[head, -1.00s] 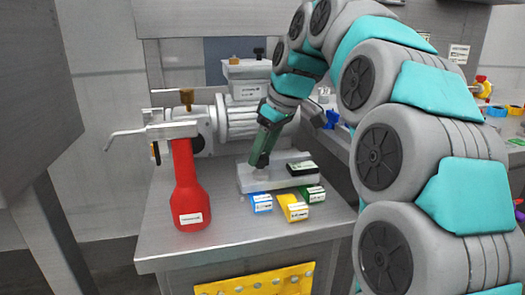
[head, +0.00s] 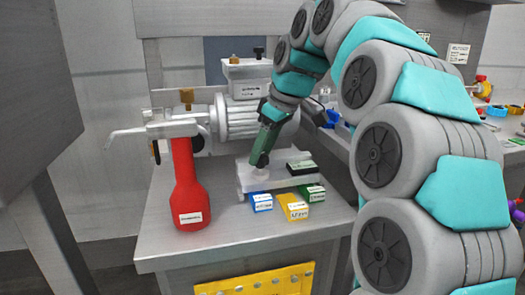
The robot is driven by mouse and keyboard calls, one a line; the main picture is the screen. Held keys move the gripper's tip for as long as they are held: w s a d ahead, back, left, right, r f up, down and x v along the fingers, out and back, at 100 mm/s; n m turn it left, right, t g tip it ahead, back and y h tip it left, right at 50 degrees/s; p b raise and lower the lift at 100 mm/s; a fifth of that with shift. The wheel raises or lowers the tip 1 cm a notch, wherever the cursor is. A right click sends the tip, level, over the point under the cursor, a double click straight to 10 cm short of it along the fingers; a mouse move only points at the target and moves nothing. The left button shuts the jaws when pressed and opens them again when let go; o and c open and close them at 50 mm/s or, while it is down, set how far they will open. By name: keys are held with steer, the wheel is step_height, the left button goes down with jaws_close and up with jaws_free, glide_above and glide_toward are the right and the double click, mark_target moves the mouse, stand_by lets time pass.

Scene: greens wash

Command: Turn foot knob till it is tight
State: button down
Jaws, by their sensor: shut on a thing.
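My gripper (head: 260,163) reaches down from the right, its dark green fingers slanting to the lower left. The fingertips are shut at a pale round knob, which I take as the foot knob (head: 260,173), on the left end of a light grey base block (head: 275,185). The fingers partly hide the knob, so how far it is screwed down cannot be told. Behind stands a grey ribbed motor-like machine (head: 243,119) with a brass knob (head: 187,97) at its left.
Blue (head: 261,203), yellow (head: 292,205) and green (head: 313,192) boxes lie in front of the base block. A black-topped piece (head: 301,168) sits on the block's right.

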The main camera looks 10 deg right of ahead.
steer(key=n+g, duration=0.1)
steer(key=n, duration=0.2)
steer(key=shift+w+y, duration=0.1)
steer(key=shift+y, duration=0.3)
steer(key=shift+d+r+n, duration=0.1)
steer(key=shift+n, duration=0.2)
steer(key=shift+n+g+p, duration=0.35)
steer(key=shift+n+g, duration=0.15)
steer(key=shift+n, duration=0.5)
steer(key=shift+c, duration=1.6)
jaws_free()
